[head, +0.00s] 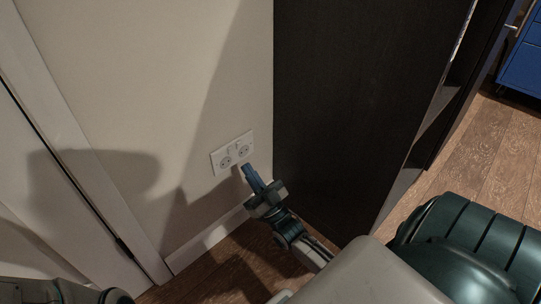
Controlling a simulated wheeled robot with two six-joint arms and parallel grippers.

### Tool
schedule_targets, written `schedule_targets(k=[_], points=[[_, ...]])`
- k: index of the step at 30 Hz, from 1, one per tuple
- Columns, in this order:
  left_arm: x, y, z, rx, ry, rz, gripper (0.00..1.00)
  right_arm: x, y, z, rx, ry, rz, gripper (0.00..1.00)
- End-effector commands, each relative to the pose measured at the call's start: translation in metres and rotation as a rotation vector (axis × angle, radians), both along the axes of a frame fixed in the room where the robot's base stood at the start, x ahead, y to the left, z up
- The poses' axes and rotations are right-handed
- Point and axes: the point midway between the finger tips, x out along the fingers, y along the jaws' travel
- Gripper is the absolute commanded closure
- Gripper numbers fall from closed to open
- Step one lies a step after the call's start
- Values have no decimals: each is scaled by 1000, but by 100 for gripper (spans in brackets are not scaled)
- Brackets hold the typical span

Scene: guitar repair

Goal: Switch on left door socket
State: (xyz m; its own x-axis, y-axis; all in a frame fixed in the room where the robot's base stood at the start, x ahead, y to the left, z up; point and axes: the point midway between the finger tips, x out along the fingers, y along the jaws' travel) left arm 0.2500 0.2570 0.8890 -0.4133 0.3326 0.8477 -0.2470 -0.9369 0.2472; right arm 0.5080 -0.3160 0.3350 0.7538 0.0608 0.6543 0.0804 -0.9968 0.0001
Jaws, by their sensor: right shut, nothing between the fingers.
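A white double wall socket (232,153) is mounted low on the pale wall, between the door frame on the left and a dark cabinet on the right. It has two round outlets, with small switches along its upper part that are too small to read. My right gripper (249,171) is shut and empty, its blue fingertips just below the socket's lower right edge. I cannot tell whether the tips touch the wall or the plate. At the bottom left a part of my left arm shows, but the left gripper is not in view.
A tall dark cabinet (345,95) stands close to the right of the socket and my right gripper. A white door frame (75,130) is on the left, and a white skirting board (210,240) runs below. Wooden floor (490,150) and a blue cabinet (525,62) show at right.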

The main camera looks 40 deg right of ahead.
Motion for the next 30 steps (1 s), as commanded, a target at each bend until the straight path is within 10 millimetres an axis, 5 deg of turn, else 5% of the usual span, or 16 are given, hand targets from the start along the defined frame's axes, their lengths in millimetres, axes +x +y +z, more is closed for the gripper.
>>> schedule_targets(k=[18, 30], points=[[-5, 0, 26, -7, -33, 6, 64, -55, -4, -70, 1, 4, 0, 100], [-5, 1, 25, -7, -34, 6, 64, -58, -5, -75, 1, 1, 1, 100]])
